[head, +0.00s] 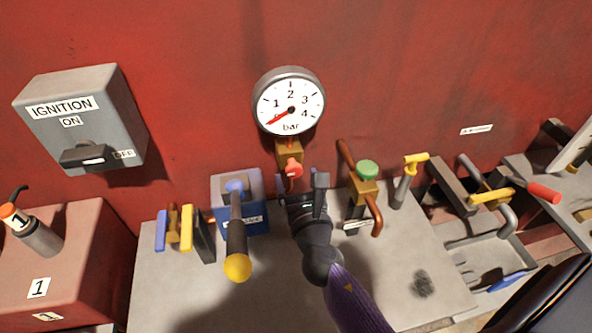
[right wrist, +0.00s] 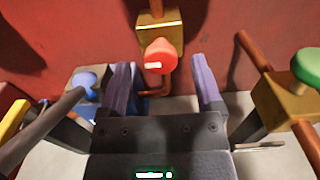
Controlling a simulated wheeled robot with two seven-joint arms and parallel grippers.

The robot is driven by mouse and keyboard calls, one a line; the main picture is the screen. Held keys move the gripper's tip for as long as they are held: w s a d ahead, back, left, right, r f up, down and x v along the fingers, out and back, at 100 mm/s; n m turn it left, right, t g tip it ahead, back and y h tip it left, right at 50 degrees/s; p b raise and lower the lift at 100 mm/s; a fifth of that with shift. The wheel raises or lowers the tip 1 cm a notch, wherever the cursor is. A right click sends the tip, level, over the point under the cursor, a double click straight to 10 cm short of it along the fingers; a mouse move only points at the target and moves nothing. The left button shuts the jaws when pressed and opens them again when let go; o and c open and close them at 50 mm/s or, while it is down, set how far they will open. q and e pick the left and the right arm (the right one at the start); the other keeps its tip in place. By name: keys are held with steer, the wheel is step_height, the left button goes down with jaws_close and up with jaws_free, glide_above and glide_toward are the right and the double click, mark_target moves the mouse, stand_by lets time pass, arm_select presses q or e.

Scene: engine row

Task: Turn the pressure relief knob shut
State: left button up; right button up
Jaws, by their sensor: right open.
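The red knob (head: 292,168) sits on a brass block (head: 289,149) below the round pressure gauge (head: 290,103) on the red wall. In the right wrist view the red knob (right wrist: 161,56) has a white mark and shows between and beyond the fingertips. My right gripper (head: 305,181) is open and empty, just below and in front of the red knob; in the right wrist view its two fingers (right wrist: 163,76) stand apart on either side of it. I see no contact. The gauge needle points to the low left. My left gripper is not in view.
Left of my gripper is a lever with a yellow ball (head: 237,267) on a blue base. Right of it stands a green knob (head: 367,168) on brass with copper pipes, then a yellow-handled valve (head: 416,160). The grey ignition box (head: 85,118) is at upper left.

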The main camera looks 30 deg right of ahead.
steer(key=shift+w+d, duration=0.2)
steer(key=shift+w, duration=0.4)
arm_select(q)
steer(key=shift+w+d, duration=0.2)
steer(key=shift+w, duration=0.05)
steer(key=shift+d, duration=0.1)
arm_select(e)
steer(key=shift+c, duration=0.3)
steer(key=c, duration=0.5)
jaws_close()
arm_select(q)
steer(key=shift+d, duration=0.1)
